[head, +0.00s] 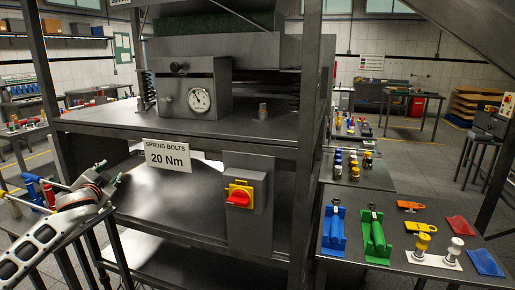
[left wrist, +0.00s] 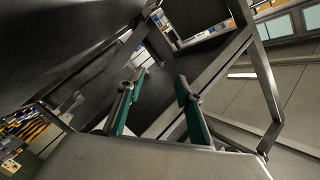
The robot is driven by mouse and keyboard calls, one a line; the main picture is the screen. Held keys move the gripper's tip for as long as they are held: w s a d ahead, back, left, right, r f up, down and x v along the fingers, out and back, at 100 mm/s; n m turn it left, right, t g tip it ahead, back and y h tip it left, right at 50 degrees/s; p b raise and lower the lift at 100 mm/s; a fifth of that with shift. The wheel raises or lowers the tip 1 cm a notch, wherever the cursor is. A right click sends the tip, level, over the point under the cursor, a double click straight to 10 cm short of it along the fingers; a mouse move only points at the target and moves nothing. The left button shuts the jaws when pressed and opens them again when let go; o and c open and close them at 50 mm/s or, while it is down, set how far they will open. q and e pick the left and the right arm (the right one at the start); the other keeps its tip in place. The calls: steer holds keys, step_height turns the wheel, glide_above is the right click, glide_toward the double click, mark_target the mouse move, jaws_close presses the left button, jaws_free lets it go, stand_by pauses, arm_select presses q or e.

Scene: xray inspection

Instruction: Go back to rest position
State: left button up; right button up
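My left gripper (head: 108,171) is at the left of the head view, on the arm coming in from the lower left. It is beside the front left post of the metal press frame and touches nothing that I can see. In the left wrist view its two green-padded fingers (left wrist: 160,88) stand apart with nothing between them, so it is open and empty. My right gripper is in neither view.
The press frame (head: 95,122) stands close ahead, with a gauge box (head: 222,100), a "20 Nm" sign (head: 167,157) and a red-yellow switch (head: 239,195). A side table (head: 335,258) with blue and green tools stands right. Floor shows at far left.

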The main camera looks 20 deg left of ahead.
arm_select(q)
steer(key=s+d+f+m+g+h, duration=0.15)
steer(key=d+f, duration=0.25)
steer(key=f, duration=0.4)
steer(key=s+d+f+m+t+h, duration=0.1)
steer(key=s+d+f+m+h, duration=0.2)
steer(key=f, duration=0.6)
steer(key=s+d+f+m+g+h, duration=0.3)
steer(key=s+d+f, duration=0.7)
steer(key=s+f, duration=0.2)
steer(key=s+d+f+m+g+h, duration=0.2)
steer(key=s+d+f+h, duration=0.1)
steer(key=s+d+f, duration=0.8)
steer(key=s+d+f+n+t, duration=0.1)
steer(key=s+d+f+n, duration=0.2)
steer(key=d+n, duration=0.5)
steer(key=d, duration=1.2)
steer(key=shift+s+d+n+h, duration=0.15)
steer(key=shift+s+n+h, duration=0.05)
steer(key=shift+n+h, duration=0.15)
steer(key=shift+t, duration=0.25)
